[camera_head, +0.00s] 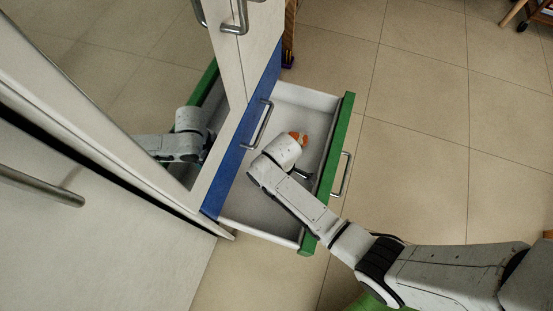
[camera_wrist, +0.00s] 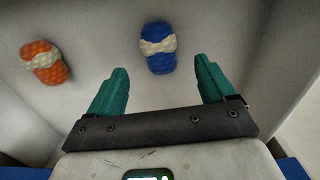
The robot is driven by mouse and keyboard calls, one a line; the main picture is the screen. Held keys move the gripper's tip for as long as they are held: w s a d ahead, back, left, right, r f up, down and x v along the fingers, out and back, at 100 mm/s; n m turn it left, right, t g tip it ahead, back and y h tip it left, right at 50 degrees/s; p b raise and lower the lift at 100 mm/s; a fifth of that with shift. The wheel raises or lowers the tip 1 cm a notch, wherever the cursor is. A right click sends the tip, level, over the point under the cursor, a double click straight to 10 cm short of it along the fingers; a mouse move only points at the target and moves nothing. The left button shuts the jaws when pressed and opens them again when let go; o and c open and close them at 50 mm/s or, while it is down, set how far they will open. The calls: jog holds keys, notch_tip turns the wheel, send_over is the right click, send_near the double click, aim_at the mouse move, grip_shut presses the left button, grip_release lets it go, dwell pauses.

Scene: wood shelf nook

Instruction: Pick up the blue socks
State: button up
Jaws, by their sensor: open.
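The blue socks (camera_wrist: 158,48), a rolled bundle with a cream band, lie on the floor of the open drawer in the wrist view. They are ahead of my gripper (camera_wrist: 155,80), between the lines of its two teal fingers and just beyond the fingertips. The fingers are spread apart and hold nothing. In the head view my arm reaches into the drawer (camera_head: 255,208) and hides the blue socks; the fingers are mostly hidden there.
Orange socks (camera_wrist: 44,62) with a cream band lie left of the blue ones; they also show in the head view (camera_head: 298,138). The drawer has pale walls and a green front (camera_head: 338,135). A blue drawer front (camera_head: 245,140) stands beside it on the cabinet.

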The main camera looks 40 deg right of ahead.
notch_tip(320, 180, down, 2)
jog(key=shift+f+b, duration=0.2)
jog(key=shift+b, duration=0.1)
jog(key=shift+s+d+f+b, duration=0.15)
jog(key=shift+f+b, duration=0.45)
jog(key=shift+f, duration=0.8)
jog(key=shift+s+d+f+b, duration=0.1)
jog(key=shift+f+b, duration=0.45)
jog(key=shift+f, duration=0.8)
jog(key=shift+c, duration=0.5)
jog(key=c, duration=1)
jog(key=shift+o, duration=0.2)
jog(key=shift+r, duration=0.1)
